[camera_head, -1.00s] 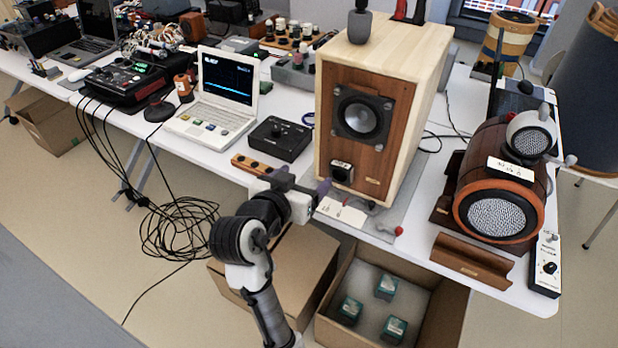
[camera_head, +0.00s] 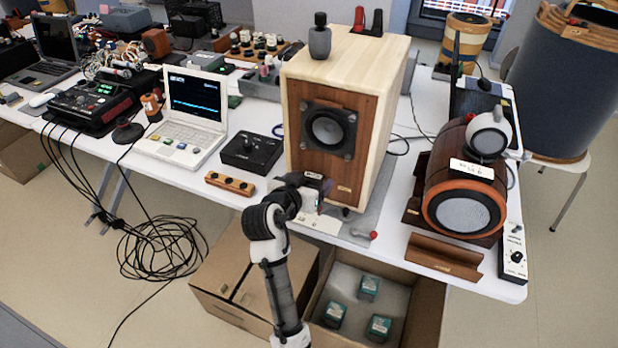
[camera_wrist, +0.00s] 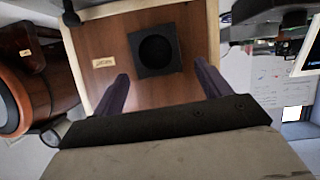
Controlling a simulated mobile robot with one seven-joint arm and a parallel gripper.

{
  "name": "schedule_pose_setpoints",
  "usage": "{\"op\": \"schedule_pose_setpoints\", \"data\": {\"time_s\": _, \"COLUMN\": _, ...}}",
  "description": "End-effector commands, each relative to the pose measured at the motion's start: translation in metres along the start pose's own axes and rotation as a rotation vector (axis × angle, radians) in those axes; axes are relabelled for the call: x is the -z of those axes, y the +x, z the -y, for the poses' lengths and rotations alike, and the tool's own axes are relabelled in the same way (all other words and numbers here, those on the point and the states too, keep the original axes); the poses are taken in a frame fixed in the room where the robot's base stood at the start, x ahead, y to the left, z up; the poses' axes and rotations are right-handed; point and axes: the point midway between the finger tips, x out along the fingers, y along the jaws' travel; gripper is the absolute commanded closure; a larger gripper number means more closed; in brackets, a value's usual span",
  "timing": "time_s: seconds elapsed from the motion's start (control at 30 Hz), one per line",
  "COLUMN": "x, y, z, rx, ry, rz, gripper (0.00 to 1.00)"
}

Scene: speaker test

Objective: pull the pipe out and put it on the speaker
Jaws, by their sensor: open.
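The speaker (camera_head: 305,145) is a tall pale wooden box with a brown front, on the white table. Its round driver (camera_head: 328,128) sits high on the front. In the wrist view, which is upside down, the pipe (camera_wrist: 155,50) shows as a black square flange with a round dark mouth, set in the speaker's front panel (camera_wrist: 95,85). My gripper (camera_head: 318,187) is in front of the speaker's lower front and hides the pipe in the head view. In the wrist view my gripper (camera_wrist: 163,75) is open, its purple fingers on either side of the flange and apart from it.
A grey bottle-like object (camera_head: 319,40) and a red-and-black item (camera_head: 367,20) stand on the speaker's top; the rest of that top is bare. A barrel-shaped speaker (camera_head: 462,190) stands right, a black box (camera_head: 251,152) left. Open carton (camera_head: 395,285) below.

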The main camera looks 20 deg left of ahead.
Motion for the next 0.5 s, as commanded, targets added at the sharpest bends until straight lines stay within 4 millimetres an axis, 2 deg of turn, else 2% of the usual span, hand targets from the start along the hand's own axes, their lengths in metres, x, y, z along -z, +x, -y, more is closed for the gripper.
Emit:
{"op": "schedule_pose_setpoints", "data": {"time_s": 0.13, "x": -0.0002, "y": 0.0067, "z": -0.0003, "rx": 0.000, "ry": 0.000, "rz": 0.001, "gripper": 0.24}}
{"op": "schedule_pose_setpoints", "data": {"time_s": 0.37, "x": -0.0004, "y": 0.0072, "z": -0.0002, "rx": 0.000, "ry": 0.000, "rz": 0.000, "gripper": 0.24}}
{"op": "schedule_pose_setpoints", "data": {"time_s": 0.5, "x": -0.0004, "y": 0.0070, "z": -0.0001, "rx": 0.000, "ry": 0.000, "rz": 0.000, "gripper": 0.39}}
